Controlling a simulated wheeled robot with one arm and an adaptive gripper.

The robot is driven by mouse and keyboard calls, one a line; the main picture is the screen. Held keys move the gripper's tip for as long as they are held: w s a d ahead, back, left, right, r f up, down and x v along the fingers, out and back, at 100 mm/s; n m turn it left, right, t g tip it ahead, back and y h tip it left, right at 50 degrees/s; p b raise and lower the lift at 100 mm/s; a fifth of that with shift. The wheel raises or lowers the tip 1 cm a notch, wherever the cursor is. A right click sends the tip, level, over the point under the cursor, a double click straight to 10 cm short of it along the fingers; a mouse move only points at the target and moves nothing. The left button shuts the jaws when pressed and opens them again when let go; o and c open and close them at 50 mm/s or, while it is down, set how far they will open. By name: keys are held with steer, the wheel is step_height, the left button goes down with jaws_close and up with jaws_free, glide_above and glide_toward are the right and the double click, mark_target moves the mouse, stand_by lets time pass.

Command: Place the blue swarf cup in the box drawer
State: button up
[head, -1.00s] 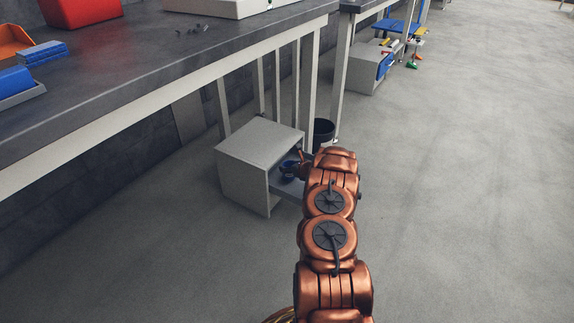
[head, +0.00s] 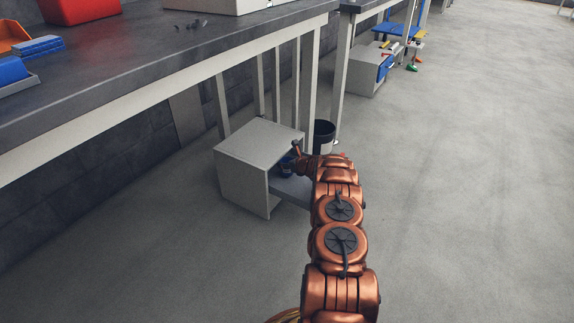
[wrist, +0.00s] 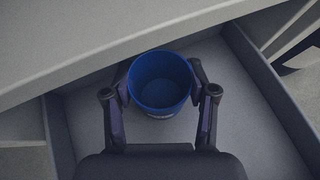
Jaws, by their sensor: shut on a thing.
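The blue swarf cup (wrist: 160,82) is upright between the fingers of my gripper (wrist: 160,98) in the wrist view. My gripper is shut on it, one finger at each side. The cup is over the open box drawer (wrist: 255,125), inside its walls as seen from above. I cannot tell whether its base touches the drawer floor. In the head view the cup (head: 287,167) shows small and partly hidden by my arm. The drawer (head: 290,190) sticks out of the grey cabinet (head: 243,185).
The cabinet top (wrist: 130,35) overhangs the back of the drawer, close to the cup. A dark bin (head: 323,133) stands just behind the cabinet. Table legs (head: 307,90) rise beside it. The floor to the right (head: 460,180) is clear.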

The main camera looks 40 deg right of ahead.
steer(key=shift+f, duration=0.1)
steer(key=o, duration=1.2)
steer(key=shift+c, duration=0.2)
steer(key=shift+s+r, duration=0.15)
steer(key=shift+r, duration=0.1)
steer(key=shift+p+v, duration=0.5)
steer(key=shift+v, duration=0.6)
steer(key=shift+s+a+r, duration=0.1)
steer(key=shift+s+r, duration=0.1)
steer(key=shift+s, duration=0.1)
steer(key=p+v, duration=0.2)
steer(key=v, duration=0.6)
steer(key=shift+s+p, duration=0.35)
